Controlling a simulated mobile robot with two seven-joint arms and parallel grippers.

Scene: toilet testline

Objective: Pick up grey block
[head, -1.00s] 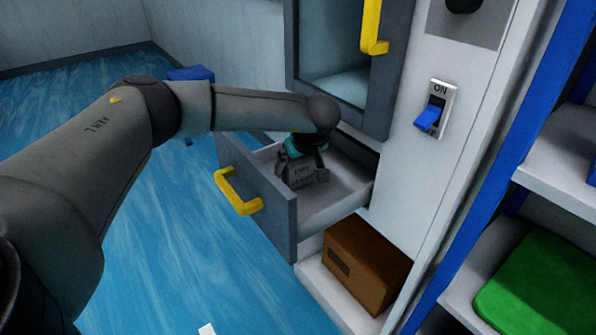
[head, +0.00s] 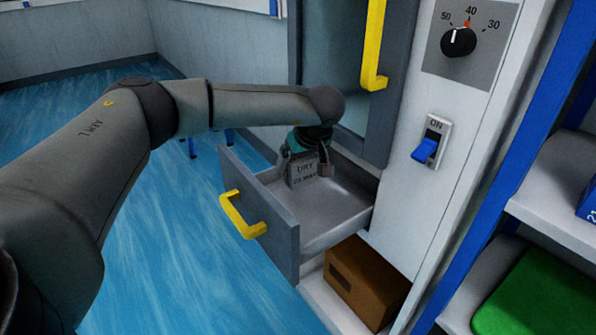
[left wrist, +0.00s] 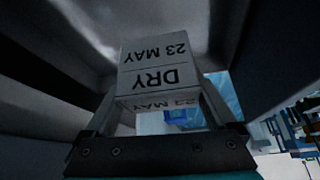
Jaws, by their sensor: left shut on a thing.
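The grey block (head: 304,171), printed "DRY" and "23 MAY", is between the fingers of my left gripper (head: 305,168). The gripper points down and is shut on the block, over the open drawer (head: 337,212). The bare drawer floor shows in front of and below the block, and the block looks raised off it. In the left wrist view the block (left wrist: 158,62) sits between the two fingers with its printed faces toward the camera. My right gripper is not in view.
The drawer front has a yellow handle (head: 240,215). A brown box (head: 365,283) sits in the space below the drawer. A door with a yellow handle (head: 374,45) is above. A blue switch (head: 425,149) and a dial (head: 458,42) are on the right panel.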

